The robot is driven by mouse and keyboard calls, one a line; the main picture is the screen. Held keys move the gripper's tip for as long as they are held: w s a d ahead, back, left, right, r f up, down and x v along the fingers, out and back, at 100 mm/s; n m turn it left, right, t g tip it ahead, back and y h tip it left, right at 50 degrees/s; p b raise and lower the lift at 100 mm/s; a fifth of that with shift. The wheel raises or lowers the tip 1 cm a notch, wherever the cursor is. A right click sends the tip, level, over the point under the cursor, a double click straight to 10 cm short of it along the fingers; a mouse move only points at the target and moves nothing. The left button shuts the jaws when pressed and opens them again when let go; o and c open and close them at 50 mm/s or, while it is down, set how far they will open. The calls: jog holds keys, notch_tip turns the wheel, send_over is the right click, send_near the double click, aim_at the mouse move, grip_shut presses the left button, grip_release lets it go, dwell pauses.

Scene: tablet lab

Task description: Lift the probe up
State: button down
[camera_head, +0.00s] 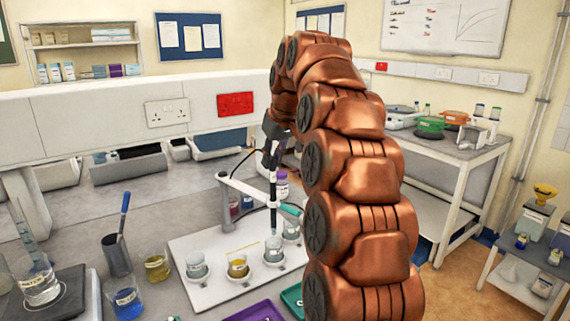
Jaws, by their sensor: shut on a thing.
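The probe (273,192) is a thin upright dark rod at the middle of the view. Its lower end reaches down to a glass vessel (274,252) on the white base plate (200,300); whether the tip is inside the vessel or just above it is hard to tell. My gripper (272,158) is shut on the upper part of the probe from above. A grey stand arm (238,189) runs beside the probe, with a white clip around it. My copper-coloured arm covers the right side of the plate.
Beakers with yellow (157,266) and blue liquid (127,303) and a dark cup (117,255) stand to the left. A purple tray (255,312) lies in front.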

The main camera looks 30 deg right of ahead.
jog(key=shift+r, duration=0.3)
jog(key=c, duration=1.3)
grip_release()
jog(key=shift+a+r, duration=0.1)
jog(key=shift+o, duration=1.3)
jog(key=s+r, duration=0.4)
jog(key=s, duration=1)
jog(key=shift+d+r, duration=0.15)
jog(key=shift+d, duration=0.15)
jog(key=shift+a, duration=0.1)
